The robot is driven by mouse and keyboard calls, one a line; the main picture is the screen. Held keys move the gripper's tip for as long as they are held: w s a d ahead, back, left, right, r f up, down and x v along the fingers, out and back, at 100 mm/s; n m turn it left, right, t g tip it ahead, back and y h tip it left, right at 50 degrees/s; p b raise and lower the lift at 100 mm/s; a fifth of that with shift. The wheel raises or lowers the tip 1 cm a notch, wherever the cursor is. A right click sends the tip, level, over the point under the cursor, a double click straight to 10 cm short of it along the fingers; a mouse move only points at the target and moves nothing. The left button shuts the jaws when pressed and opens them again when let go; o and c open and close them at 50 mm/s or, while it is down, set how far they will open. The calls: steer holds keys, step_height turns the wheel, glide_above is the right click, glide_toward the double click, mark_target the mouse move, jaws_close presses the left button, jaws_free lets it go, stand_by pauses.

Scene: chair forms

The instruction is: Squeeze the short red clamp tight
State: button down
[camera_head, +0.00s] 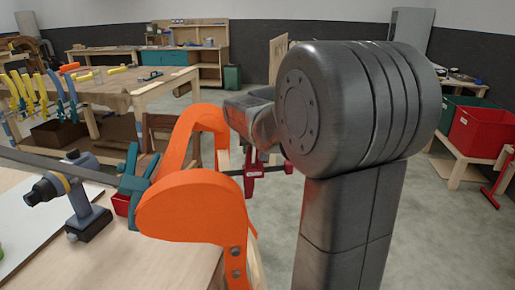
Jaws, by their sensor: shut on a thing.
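The short red clamp (254,176) shows behind the orange curved form (190,205), near the picture's middle. A thin dark bar runs across it, and part of it is hidden by the form. My dark grey arm reaches over from the right, and its wrist end comes down just above the red clamp. My gripper (251,156) is small and mostly hidden there, shut on the red clamp. The exact contact and how tight the clamp sits cannot be seen.
A teal clamp (131,178) on a long bar stands left of the orange form. A cordless drill (75,203) stands on the wooden bench (165,262). A red bin (480,133) is at the right. Grey floor is open behind my arm.

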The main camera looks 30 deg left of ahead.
steer(key=c, duration=0.9)
jaws_free()
steer(key=shift+s+f, duration=0.1)
steer(key=shift+f, duration=0.25)
steer(key=shift+o, duration=0.7)
steer(key=shift+a, duration=0.1)
steer(key=shift+s+a+r, duration=0.15)
steer(key=shift+s+a, duration=0.05)
steer(key=shift+a, duration=0.15)
jaws_close()
steer(key=shift+d, duration=0.1)
steer(key=shift+w, duration=0.1)
